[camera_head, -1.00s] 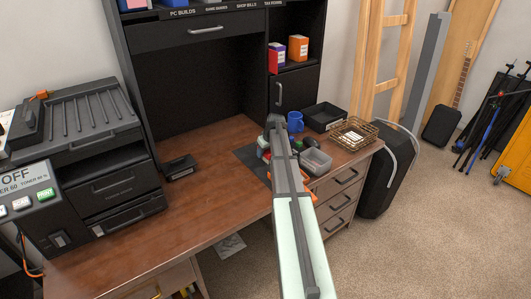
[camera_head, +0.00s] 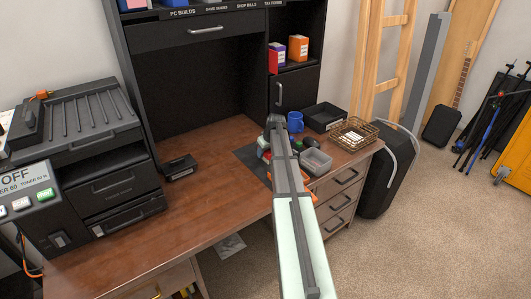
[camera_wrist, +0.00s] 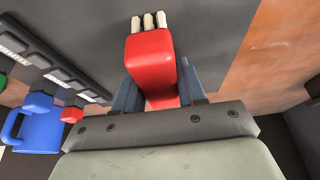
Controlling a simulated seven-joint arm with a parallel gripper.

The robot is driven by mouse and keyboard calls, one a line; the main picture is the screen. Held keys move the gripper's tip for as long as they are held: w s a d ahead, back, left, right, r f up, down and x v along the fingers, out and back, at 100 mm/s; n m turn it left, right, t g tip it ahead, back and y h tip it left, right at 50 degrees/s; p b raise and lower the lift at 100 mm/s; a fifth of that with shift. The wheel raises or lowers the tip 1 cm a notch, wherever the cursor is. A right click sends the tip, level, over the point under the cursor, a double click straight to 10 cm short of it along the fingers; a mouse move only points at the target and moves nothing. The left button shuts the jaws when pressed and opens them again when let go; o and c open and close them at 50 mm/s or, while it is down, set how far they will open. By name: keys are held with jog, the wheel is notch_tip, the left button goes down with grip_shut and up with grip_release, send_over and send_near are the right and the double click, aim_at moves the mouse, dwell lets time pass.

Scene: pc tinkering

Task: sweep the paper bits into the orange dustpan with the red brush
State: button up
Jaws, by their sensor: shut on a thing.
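The red brush (camera_wrist: 150,52) is between the fingers of my gripper (camera_wrist: 156,88) in the wrist view, with pale bristle tufts at its far end. The gripper is shut on it, above a dark grey mat (camera_wrist: 210,35). I cannot make out any paper bits in either view.
A blue mug (camera_head: 295,121), a grey bin (camera_head: 316,161), a black tray (camera_head: 322,117) and a wire basket (camera_head: 354,133) crowd the desk's right end. A black rack (camera_wrist: 60,62) lies left in the wrist view. The desk's left middle (camera_head: 200,215) is clear.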

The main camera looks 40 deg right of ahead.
jog(key=shift+w, duration=0.7)
jog(key=shift+s, duration=1.25)
jog(key=shift+r, duration=0.85)
